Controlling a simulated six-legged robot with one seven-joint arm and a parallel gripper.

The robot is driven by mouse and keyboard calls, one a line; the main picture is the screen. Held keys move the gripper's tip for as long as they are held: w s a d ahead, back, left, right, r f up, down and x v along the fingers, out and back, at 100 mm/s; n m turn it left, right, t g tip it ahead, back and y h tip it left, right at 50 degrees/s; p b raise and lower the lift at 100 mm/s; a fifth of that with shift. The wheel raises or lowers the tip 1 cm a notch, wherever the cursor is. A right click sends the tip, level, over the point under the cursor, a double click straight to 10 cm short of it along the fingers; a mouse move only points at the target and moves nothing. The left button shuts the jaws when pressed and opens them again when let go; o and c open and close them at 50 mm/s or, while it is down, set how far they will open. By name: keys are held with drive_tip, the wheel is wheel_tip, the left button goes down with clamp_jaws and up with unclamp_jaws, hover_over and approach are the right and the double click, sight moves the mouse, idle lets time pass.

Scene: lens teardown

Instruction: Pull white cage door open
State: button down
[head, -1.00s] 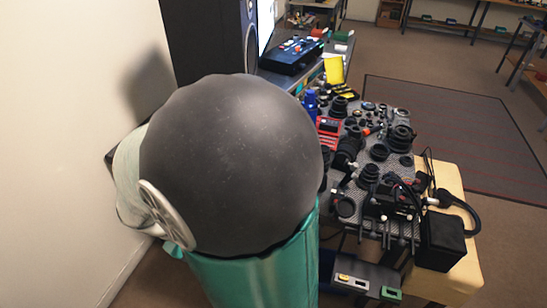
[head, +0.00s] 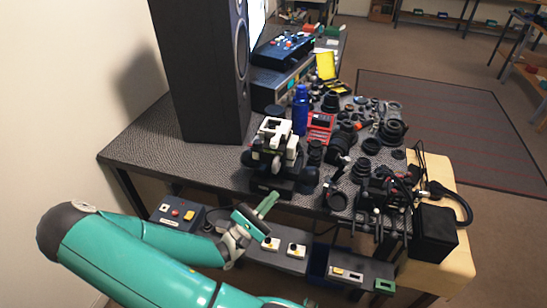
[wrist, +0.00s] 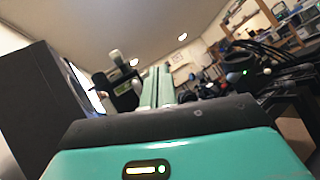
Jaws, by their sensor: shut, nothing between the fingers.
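A white and black device (head: 277,150) stands on the near edge of the dark patterned table. Its white frame parts are at the top; this looks like the white cage, but I cannot make out which part is its door. My gripper (head: 268,205) is in front of and below it, near the table's front edge, apart from it. Its green fingers are together and hold nothing. In the wrist view my gripper (wrist: 157,85) points forward, and a dark device with whitish parts (wrist: 120,82) shows just left of the fingers.
A tall black speaker (head: 200,75) stands left of the device. A blue bottle (head: 300,110) and a red box (head: 320,127) are behind it. Lens parts crowd the right side. Button boxes (head: 285,252) sit below the table's front. The table's left end (head: 150,150) is clear.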

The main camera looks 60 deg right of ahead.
sight(274, 164)
drive_tip(key=w+d+r+n+t+h, duration=0.1)
drive_tip(key=d+r+n+t, duration=0.1)
drive_tip(key=d+n+t, duration=0.1)
drive_tip(key=w+d+r+n+t+h, duration=0.1)
drive_tip(key=d+r+n+t+h, duration=0.1)
drive_tip(key=n+t, duration=0.3)
drive_tip(key=w+d+r+n+t+h, duration=0.1)
drive_tip(key=d+r+n+t, duration=0.1)
drive_tip(key=d+n+t, duration=0.2)
drive_tip(key=shift+w+d+r+t, duration=0.15)
drive_tip(key=shift+w+d+t, duration=0.1)
drive_tip(key=shift+t, duration=0.4)
drive_tip(key=shift+w+d+r+t, duration=0.1)
drive_tip(key=shift+d+t, duration=0.1)
drive_tip(key=shift+t, duration=0.45)
drive_tip(key=shift+w+a+r, duration=0.1)
drive_tip(key=shift+r, duration=0.1)
